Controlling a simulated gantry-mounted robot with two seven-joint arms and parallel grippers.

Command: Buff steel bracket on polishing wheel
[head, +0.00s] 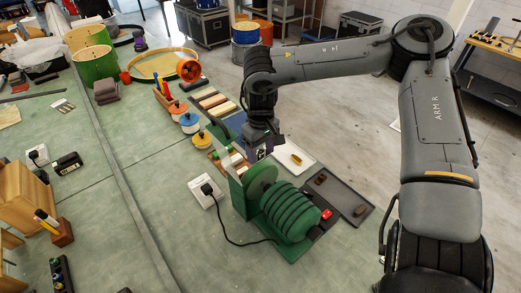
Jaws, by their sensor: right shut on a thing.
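My left gripper is not in view.
A black cord runs from a power box (203,196).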

